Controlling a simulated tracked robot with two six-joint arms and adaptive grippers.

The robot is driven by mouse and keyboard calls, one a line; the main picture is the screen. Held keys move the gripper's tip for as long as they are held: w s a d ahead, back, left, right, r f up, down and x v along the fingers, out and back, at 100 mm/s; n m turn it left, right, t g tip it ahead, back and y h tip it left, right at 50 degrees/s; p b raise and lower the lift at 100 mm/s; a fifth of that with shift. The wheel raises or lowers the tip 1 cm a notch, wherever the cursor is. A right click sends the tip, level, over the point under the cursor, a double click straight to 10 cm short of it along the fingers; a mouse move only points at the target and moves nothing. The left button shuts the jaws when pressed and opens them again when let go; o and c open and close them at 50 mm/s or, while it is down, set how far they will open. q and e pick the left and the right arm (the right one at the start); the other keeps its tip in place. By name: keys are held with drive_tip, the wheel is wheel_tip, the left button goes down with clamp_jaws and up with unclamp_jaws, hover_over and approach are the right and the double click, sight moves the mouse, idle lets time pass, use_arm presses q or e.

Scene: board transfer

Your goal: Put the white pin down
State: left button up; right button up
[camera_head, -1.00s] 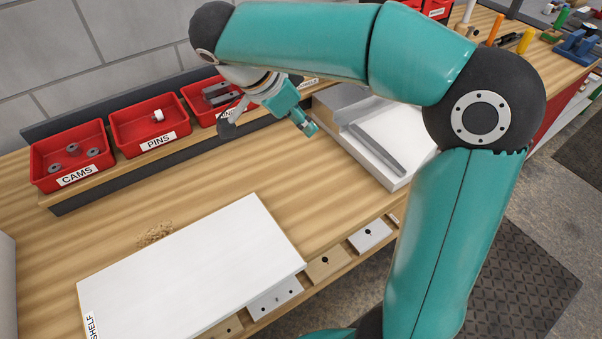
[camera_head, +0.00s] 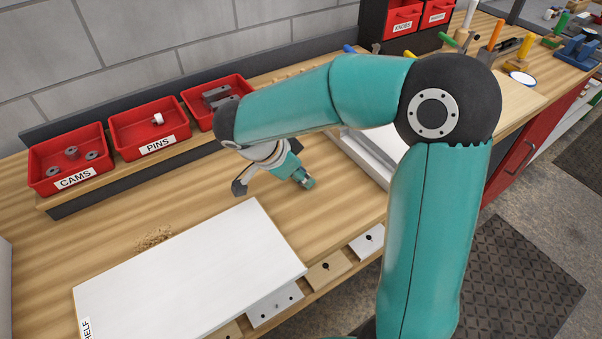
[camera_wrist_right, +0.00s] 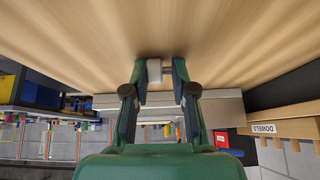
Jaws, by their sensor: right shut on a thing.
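My right gripper (camera_head: 302,179) hangs over the bare bench just beyond the right end of the white shelf board (camera_head: 190,270). In the right wrist view its fingers (camera_wrist_right: 163,74) are shut on a small white pin (camera_wrist_right: 154,70), with wood surface behind it. In the head view the held pin is too small to make out, and its height above the bench is hard to tell. Another small white piece (camera_head: 158,119) lies in the red PINS bin (camera_head: 150,130). My left gripper is not in view.
Red bins labelled CAMS (camera_head: 70,172) and PINS stand along the back, with another red bin (camera_head: 218,103) of grey parts beside them. A white-topped block (camera_head: 362,155) sits right of the gripper, partly behind my arm.

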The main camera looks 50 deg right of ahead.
drive_tip(key=o, duration=0.7)
drive_tip(key=shift+o, duration=0.2)
drive_tip(key=v, duration=1.2)
drive_tip(key=shift+p, duration=0.3)
